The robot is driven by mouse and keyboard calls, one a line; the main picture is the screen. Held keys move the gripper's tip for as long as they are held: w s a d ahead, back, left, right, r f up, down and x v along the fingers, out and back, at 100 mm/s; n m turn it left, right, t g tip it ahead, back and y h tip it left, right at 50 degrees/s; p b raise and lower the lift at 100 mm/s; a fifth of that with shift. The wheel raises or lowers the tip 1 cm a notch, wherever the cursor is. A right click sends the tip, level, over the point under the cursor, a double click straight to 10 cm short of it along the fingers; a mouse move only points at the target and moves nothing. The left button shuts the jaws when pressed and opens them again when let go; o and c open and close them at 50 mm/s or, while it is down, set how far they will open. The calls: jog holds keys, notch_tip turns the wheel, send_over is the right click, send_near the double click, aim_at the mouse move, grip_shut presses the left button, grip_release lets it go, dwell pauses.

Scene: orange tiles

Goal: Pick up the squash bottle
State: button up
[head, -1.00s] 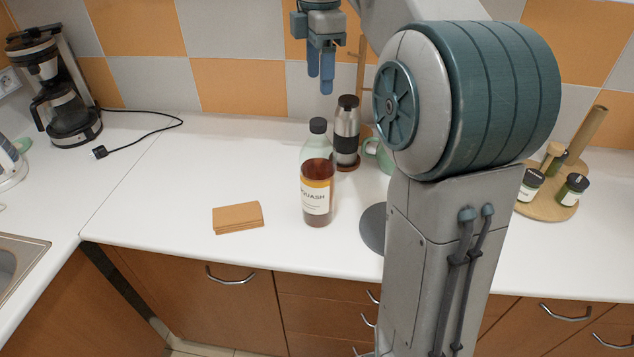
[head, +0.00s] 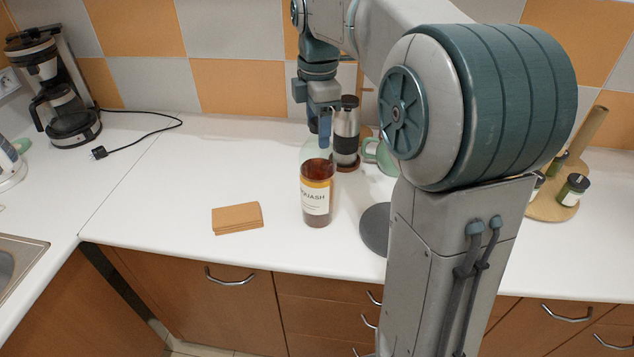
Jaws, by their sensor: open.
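The squash bottle (head: 316,195) stands upright on the white counter in the head view. It is clear with a green tint at the top, holds dark red liquid and has a white and orange label. My gripper (head: 323,135) points down with its blue fingers at the top of the bottle. The fingers hide the bottle's dark cap. My gripper is open, and I cannot tell whether the fingers touch the neck.
A coffee maker (head: 63,95) stands at the far left. Spice jars (head: 573,189) are at right. The left counter is mostly clear.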

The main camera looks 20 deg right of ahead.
grip_shut()
dwell(1.4)
